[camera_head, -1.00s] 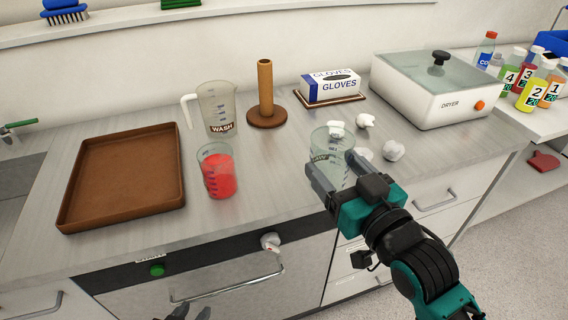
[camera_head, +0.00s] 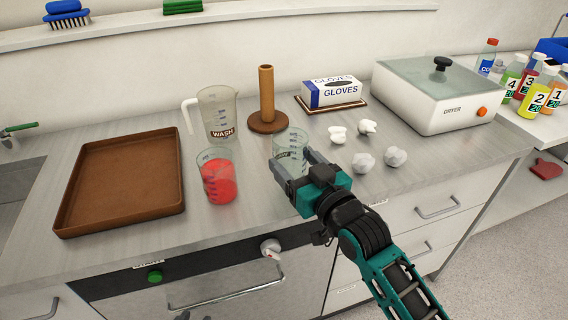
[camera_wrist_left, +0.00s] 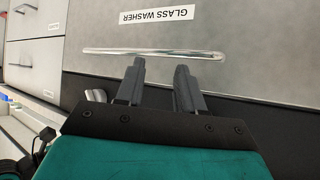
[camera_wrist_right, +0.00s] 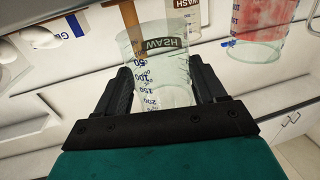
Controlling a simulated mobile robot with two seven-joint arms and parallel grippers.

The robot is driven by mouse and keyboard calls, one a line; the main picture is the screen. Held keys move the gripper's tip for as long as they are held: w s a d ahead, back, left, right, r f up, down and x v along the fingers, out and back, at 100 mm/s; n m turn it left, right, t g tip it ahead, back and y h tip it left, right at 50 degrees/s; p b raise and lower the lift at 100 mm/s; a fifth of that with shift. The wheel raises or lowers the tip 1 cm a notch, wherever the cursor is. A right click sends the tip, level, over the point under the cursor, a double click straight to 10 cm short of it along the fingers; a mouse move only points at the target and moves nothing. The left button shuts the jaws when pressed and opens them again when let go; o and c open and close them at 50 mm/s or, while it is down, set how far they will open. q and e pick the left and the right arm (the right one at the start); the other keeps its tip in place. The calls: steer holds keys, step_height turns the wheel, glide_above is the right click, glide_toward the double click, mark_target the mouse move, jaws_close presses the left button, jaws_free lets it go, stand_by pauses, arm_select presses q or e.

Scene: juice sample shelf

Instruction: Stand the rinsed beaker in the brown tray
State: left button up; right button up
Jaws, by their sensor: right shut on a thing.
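A clear beaker (camera_head: 291,146) with blue graduations is gripped by my right gripper (camera_head: 292,172), above or at the counter right of the red-filled beaker. In the right wrist view the beaker (camera_wrist_right: 160,70) sits between the two fingers and shows a WASH label, either its own or seen through the glass. Whether its base touches the counter is hidden. The empty brown tray (camera_head: 122,212) lies flat at the left of the counter. My left gripper (camera_wrist_left: 160,85) is open and empty in front of the glass washer door.
A beaker with red contents (camera_head: 218,180) and a WASH jug (camera_head: 217,112) stand between tray and gripper. A wooden peg stand (camera_head: 267,95), gloves box (camera_head: 331,92), crumpled white pieces (camera_head: 363,162) and dryer (camera_head: 437,98) are nearby.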

mark_target(284, 163)
steer(key=w, duration=0.1)
steer(key=w+a+f, duration=0.2)
steer(key=shift+w+a+f, duration=0.1)
steer(key=shift+w+f, duration=0.1)
steer(key=shift+w, duration=0.2)
steer(key=shift+f, duration=0.2)
steer(key=o, duration=1.3)
steer(key=shift+f, duration=0.1)
